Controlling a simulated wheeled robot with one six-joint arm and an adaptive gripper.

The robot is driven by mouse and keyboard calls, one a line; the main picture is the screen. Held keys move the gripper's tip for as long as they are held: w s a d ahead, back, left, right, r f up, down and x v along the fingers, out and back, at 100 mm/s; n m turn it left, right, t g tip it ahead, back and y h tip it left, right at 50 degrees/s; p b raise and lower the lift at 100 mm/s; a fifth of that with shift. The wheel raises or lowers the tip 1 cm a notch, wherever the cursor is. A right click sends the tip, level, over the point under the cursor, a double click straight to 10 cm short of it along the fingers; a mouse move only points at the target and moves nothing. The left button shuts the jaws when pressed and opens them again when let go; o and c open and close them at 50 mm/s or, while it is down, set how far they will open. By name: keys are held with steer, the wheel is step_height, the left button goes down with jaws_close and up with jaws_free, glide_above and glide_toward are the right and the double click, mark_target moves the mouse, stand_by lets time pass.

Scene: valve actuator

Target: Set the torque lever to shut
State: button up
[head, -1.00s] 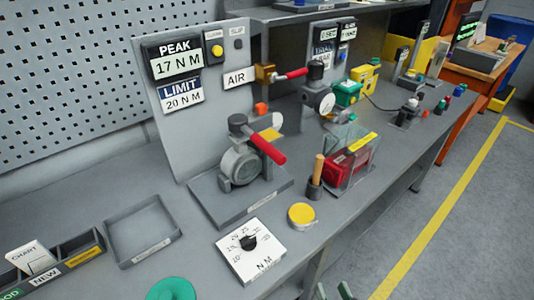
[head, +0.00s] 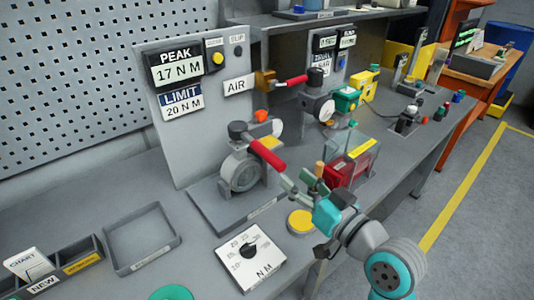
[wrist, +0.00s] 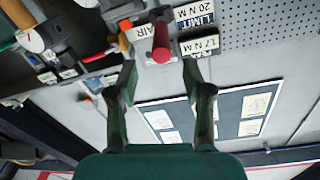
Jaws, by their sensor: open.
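The torque lever (head: 267,153) is a red handle on a dark hub on top of the grey round valve body (head: 240,172). In the head view it slants down to the right from the hub. My gripper (head: 300,180) is open and empty, just right of the handle's lower end. In the wrist view, which is upside down, the red lever (wrist: 161,42) shows end-on, beyond and between the open fingertips (wrist: 160,70). I see no contact. The panel behind reads PEAK 17 N M (head: 179,69) and LIMIT 20 N M (head: 181,100).
A torque dial plate (head: 262,268) and a yellow button (head: 300,222) lie in front of the valve. A red box (head: 345,172) stands close behind my gripper. Another red lever (head: 290,81) sits near the AIR label. An empty grey tray (head: 176,240) lies left.

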mark_target(255, 144)
steer(key=x, duration=1.1)
steer(key=shift+r, duration=0.2)
jaws_close()
